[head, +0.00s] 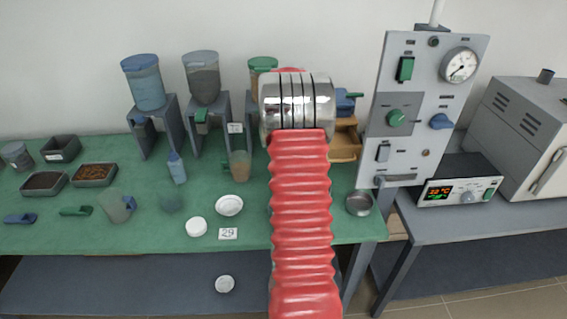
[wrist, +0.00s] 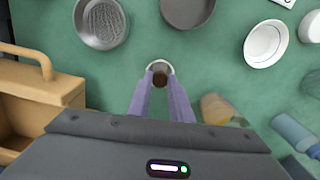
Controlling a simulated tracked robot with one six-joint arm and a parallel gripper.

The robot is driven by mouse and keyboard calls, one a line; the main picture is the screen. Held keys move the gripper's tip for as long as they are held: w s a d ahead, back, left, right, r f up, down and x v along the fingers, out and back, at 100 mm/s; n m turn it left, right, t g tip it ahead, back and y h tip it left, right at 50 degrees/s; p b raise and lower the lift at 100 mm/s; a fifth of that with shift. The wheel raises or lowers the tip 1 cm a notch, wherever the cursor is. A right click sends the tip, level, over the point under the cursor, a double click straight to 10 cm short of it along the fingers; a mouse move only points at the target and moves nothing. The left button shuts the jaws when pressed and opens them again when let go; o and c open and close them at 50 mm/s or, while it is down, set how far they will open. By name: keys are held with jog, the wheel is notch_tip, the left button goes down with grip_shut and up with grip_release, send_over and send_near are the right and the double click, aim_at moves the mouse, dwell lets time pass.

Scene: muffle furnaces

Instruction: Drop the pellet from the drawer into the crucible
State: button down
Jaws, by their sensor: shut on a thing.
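In the wrist view, my gripper (wrist: 160,72) is shut on a small dark brown piece that looks like the pellet (wrist: 160,79). A pale ring shows around the fingertips; I cannot tell what it belongs to. The open wooden drawer (wrist: 45,85) lies to the left, apart from the fingers; it also shows in the head view (head: 346,145). A round white dish (wrist: 265,43) on the green mat, also in the head view (head: 229,205), may be the crucible, but I cannot tell. In the head view my red arm hides my gripper.
A grey dish (wrist: 188,8) and a metal sieve-like bowl (wrist: 101,22) lie ahead of the fingers. An orange-brown beaker (wrist: 217,109) and a blue bottle (wrist: 295,133) stand to the right. The control panel (head: 415,110) stands right of my arm.

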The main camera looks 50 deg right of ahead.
dwell(0.3)
jog(key=c, duration=1.5)
grip_release()
jog(key=shift+c, duration=0.2)
jog(key=shift+r, duration=0.2)
jog(key=shift+r, duration=2.85)
